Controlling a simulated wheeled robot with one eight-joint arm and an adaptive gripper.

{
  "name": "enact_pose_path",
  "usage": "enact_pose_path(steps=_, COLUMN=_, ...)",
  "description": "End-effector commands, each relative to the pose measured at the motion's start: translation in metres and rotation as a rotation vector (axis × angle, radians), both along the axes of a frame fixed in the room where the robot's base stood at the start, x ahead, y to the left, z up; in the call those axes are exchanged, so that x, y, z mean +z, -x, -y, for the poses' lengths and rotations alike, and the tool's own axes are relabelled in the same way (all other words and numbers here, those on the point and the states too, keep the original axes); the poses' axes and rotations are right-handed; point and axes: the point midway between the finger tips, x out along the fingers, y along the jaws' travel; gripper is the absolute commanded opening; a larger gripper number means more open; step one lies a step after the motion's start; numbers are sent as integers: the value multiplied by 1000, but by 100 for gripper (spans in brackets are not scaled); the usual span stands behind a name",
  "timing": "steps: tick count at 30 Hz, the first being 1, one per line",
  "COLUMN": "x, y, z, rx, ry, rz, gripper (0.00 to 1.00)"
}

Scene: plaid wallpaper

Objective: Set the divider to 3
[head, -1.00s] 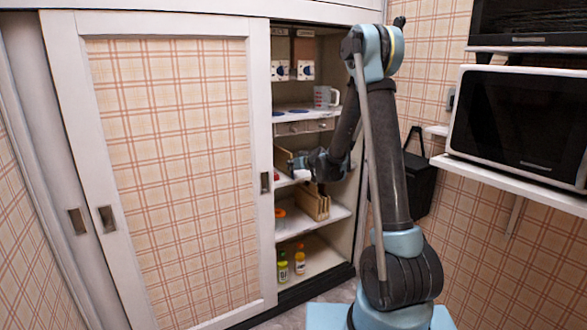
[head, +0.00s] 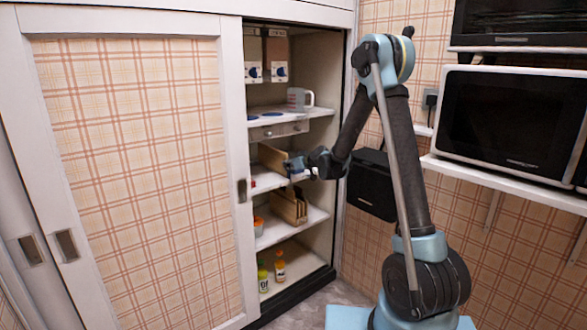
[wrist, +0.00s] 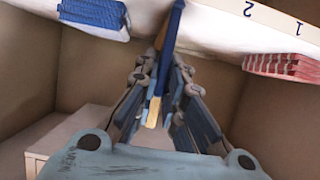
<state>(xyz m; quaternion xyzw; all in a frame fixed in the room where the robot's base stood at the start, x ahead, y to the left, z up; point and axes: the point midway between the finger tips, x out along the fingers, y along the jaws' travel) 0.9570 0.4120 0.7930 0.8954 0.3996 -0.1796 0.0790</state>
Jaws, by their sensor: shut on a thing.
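The divider is a thin upright panel with a blue front edge and a pale wooden part (wrist: 172,25), seen between the fingers in the wrist view. My gripper (wrist: 155,100) is shut on it. In the head view, my gripper (head: 291,166) is at the cabinet's middle shelf, beside a brown wooden panel (head: 271,158) that looks like the divider. The shelf edge (wrist: 225,20) carries the marks "2" and "1" in the wrist view, both to the right of the divider. No "3" is legible.
In the wrist view, a blue item (wrist: 95,12) lies left of the divider and a red ribbed item (wrist: 285,66) right. A wooden rack (head: 290,206) and bottles (head: 279,264) stand on lower shelves, a measuring cup (head: 298,98) above. A sliding door (head: 130,170) covers the cabinet's left.

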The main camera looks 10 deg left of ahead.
Motion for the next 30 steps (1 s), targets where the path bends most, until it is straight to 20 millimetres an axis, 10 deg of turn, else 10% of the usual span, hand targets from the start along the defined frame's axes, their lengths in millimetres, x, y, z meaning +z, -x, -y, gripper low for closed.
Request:
enact_pose_path(steps=7, x=2, y=-6, z=1, rx=-9, ry=-3, rz=6, gripper=0)
enact_pose_path(steps=10, x=2, y=-6, z=2, rx=-10, ry=-2, rz=6, gripper=28)
enact_pose_path(steps=30, x=15, y=20, z=27, rx=-6, ry=-2, rz=2, gripper=28)
